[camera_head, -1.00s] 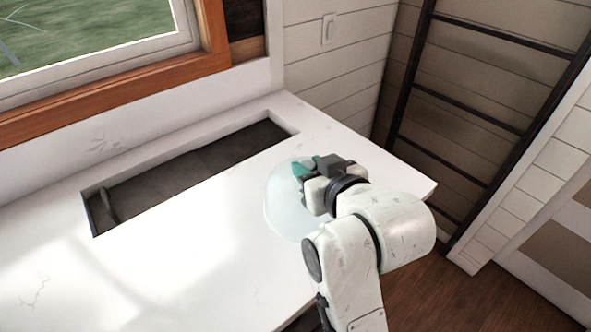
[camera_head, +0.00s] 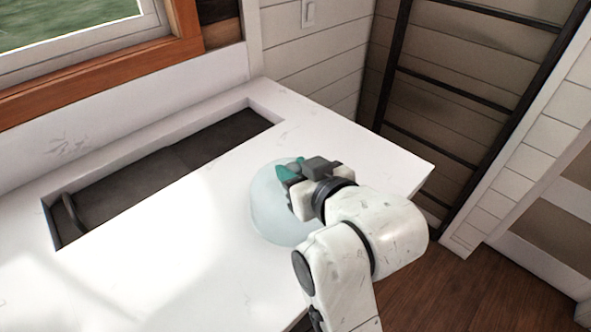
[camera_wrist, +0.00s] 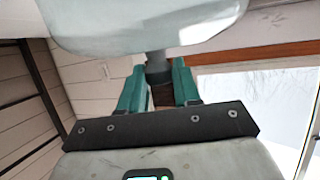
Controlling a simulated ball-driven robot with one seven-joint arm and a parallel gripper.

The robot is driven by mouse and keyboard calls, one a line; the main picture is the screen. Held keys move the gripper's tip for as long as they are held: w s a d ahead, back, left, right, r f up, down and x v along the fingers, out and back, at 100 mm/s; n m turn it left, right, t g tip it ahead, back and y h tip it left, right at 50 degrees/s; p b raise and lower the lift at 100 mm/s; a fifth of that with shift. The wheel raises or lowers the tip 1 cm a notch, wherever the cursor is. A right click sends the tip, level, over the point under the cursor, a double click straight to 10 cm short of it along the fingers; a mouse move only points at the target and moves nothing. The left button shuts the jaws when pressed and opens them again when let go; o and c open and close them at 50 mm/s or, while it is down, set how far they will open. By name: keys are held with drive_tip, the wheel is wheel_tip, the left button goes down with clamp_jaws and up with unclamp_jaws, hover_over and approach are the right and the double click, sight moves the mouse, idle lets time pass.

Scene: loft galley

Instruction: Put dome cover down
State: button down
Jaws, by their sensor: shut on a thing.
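The dome cover (camera_head: 272,212) is a pale, translucent dome over the white counter, in the middle of the head view. My arm hides its right side. I cannot tell whether its rim touches the counter. My gripper (camera_head: 290,172) is at the upper part of the dome, with teal fingers. In the wrist view the dome cover (camera_wrist: 150,22) fills the top of the picture. There my gripper (camera_wrist: 158,82) is shut on the dome's grey knob, one teal finger on each side of it.
The white counter (camera_head: 180,225) is bare around the dome. A sunken dark sink (camera_head: 170,165) with a tap-like piece at its left end lies behind. The counter's right corner and edge are close to my arm. A dark ladder (camera_head: 440,90) stands beyond the counter at the right.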

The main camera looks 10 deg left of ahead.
drive_tip(key=c, duration=0.8)
unclamp_jaws()
drive_tip(key=p+v, duration=0.1)
drive_tip(key=v, duration=1.1)
